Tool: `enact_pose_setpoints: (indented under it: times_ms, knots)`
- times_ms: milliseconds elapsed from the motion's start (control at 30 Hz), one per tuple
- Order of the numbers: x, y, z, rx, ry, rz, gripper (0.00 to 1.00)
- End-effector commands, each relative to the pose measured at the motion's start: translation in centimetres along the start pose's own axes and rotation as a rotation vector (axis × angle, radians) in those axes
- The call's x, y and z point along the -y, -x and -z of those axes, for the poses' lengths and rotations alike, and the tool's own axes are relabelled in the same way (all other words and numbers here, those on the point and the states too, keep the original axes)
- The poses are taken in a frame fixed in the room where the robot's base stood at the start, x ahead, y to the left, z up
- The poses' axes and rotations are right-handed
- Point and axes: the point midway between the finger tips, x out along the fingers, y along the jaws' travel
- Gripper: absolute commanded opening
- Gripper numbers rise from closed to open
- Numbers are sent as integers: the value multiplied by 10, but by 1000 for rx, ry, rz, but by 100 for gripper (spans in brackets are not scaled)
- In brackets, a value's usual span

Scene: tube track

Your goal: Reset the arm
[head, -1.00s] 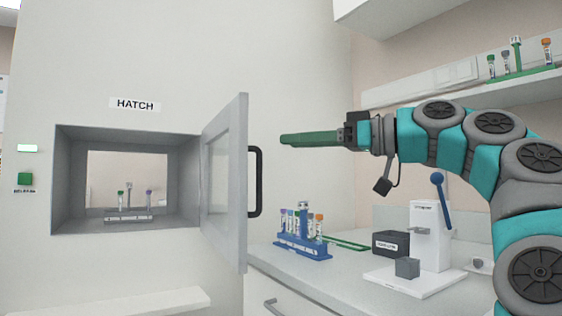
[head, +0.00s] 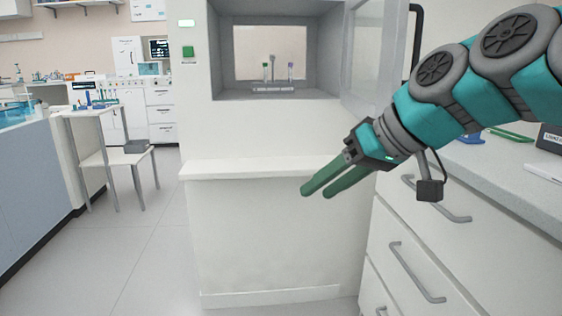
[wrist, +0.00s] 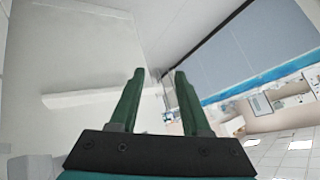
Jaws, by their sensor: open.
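My gripper (head: 314,191) has two green fingers, spread apart with nothing between them. My teal and grey arm reaches in from the right. In the wrist view the green fingers (wrist: 157,82) are also apart and empty, with the wall and ledge at left and the blue-grey cabinet front at upper right.
The hatch (head: 222,92) stands open with a small tube rack (head: 273,89) inside. Its door (head: 372,50) swings out at right, close above my arm. A white ledge (head: 230,170) juts below. A drawer counter (head: 440,250) is at right. Open floor (head: 150,265) lies at left.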

Motion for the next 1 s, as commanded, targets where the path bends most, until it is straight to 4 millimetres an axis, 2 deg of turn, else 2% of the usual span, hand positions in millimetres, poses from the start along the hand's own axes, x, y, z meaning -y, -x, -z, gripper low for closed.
enact_pose_setpoints:
  times_ms: [33,100,167,300,433,500,600,700,800,1000]
  knots:
    - [1,-17,-25,63,-28,-24,47]
    - [-2,-38,-59,145,-72,-62,47]
    - [-6,-54,-89,215,-111,-99,47]
    - [-18,-80,-165,365,-202,-197,47]
    - [-31,-92,-240,501,-290,-294,47]
    - [-38,-93,-278,564,-334,-347,47]
    - [-46,-92,-325,639,-391,-411,47]
    - [-51,-88,-357,688,-430,-460,47]
    - [-53,-85,-377,719,-453,-486,47]
    - [-55,-84,-383,728,-463,-498,47]
